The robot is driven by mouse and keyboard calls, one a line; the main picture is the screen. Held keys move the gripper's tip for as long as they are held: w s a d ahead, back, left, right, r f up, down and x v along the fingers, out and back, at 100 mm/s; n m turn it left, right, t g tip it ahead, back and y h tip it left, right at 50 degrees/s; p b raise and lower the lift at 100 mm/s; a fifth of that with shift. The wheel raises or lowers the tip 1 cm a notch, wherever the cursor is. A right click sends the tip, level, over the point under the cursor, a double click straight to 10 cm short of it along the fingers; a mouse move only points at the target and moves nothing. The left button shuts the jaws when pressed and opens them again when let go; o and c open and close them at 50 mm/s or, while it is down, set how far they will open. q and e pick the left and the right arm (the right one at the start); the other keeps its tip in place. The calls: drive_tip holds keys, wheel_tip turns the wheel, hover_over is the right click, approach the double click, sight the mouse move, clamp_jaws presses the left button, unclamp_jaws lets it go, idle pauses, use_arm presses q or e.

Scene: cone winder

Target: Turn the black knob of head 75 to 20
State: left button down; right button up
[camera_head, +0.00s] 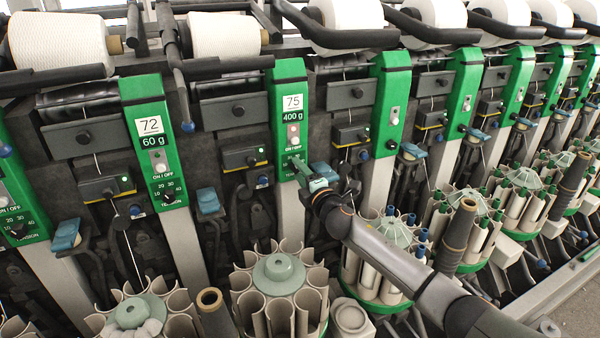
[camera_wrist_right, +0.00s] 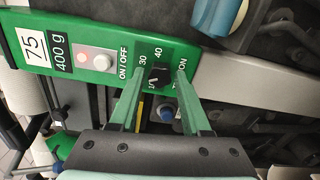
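Head 75 has a green panel (camera_head: 291,75) with labels "75" and "400 g"; it also shows in the wrist view (camera_wrist_right: 75,45). Its black knob (camera_wrist_right: 159,76) sits on the tension dial there, with 30 and 40 readable beside it. The 20 mark is not readable behind a finger, and I cannot tell the knob's exact setting. My right gripper (camera_wrist_right: 157,84) is open, its two green fingers on either side of the knob, with small gaps visible. In the head view, my right gripper (camera_head: 303,168) covers the dial area. My left gripper is not in view.
A white button (camera_wrist_right: 103,62) sits on the panel near the dial. Head 72's panel (camera_head: 146,95) stands to the left, and more green heads continue right. A blue-tipped lever (camera_wrist_right: 228,17) is close to the dial. Round bobbin magazines (camera_head: 279,275) stand below in front.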

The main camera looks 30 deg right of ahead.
drive_tip(key=shift+o, duration=1.3)
drive_tip(key=s, duration=1.2)
drive_tip(key=shift+s+a+b, duration=0.3)
drive_tip(key=shift+a, duration=0.05)
